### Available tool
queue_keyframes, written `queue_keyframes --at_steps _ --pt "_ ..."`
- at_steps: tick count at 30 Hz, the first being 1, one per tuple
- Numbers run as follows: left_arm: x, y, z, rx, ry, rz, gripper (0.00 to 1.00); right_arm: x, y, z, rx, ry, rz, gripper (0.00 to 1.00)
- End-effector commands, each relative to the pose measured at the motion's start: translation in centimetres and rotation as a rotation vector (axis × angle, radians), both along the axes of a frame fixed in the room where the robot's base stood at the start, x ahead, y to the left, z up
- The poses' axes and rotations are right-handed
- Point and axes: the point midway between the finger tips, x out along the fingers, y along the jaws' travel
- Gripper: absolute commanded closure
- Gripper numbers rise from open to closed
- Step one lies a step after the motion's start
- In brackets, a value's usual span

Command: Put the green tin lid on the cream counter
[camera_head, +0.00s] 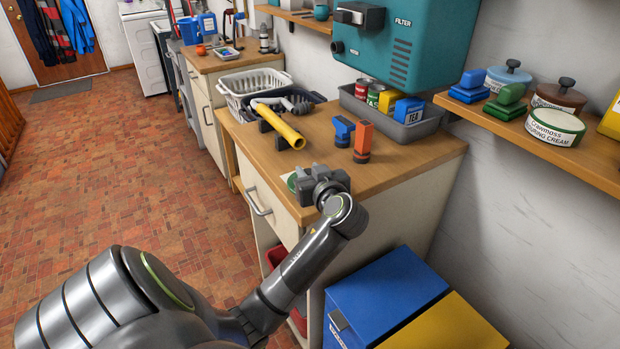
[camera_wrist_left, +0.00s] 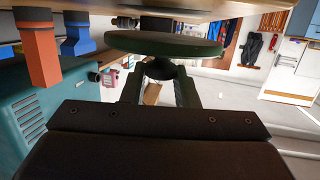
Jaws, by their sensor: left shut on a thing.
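My left gripper (camera_head: 312,178) is over the near left corner of the wooden top of the cream counter (camera_head: 400,170). It is shut on the dark knob (camera_wrist_left: 160,68) of the green tin lid (camera_wrist_left: 165,45). In the head view only a small green edge of the lid (camera_head: 291,182) shows beside the gripper, which hides the rest. The left wrist view is upside down and shows the lid as a flat disc close to the counter top (camera_wrist_left: 200,7). I cannot tell whether they touch. My right gripper is not in view.
A blue object (camera_head: 343,131) and an orange one (camera_head: 363,142) stand behind the gripper. A yellow tube (camera_head: 281,127) lies farther back, near a basket (camera_head: 252,82). A grey tray (camera_head: 392,118) holds tins. The counter's right front is clear.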

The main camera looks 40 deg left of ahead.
Motion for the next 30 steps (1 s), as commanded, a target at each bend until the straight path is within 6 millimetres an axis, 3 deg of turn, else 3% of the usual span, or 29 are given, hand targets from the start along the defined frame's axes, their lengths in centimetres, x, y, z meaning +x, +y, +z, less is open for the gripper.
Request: queue_keyframes --at_steps 4,13,14,18,30 --pt "0.0 0.0 -2.0 0.0 0.004 -0.001 0.95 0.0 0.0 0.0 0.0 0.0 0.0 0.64" --pt "0.0 0.0 -2.3 0.0 0.001 -0.001 0.95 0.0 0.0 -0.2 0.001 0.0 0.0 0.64" --pt "0.0 0.0 -2.2 0.0 0.001 -0.001 0.7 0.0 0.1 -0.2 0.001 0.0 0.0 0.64" --pt "0.0 0.0 -2.2 0.0 0.001 -0.001 0.52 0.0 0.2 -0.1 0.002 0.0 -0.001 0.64" --pt "0.0 0.0 -1.9 0.0 0.001 -0.001 0.51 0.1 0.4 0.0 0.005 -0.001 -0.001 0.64"
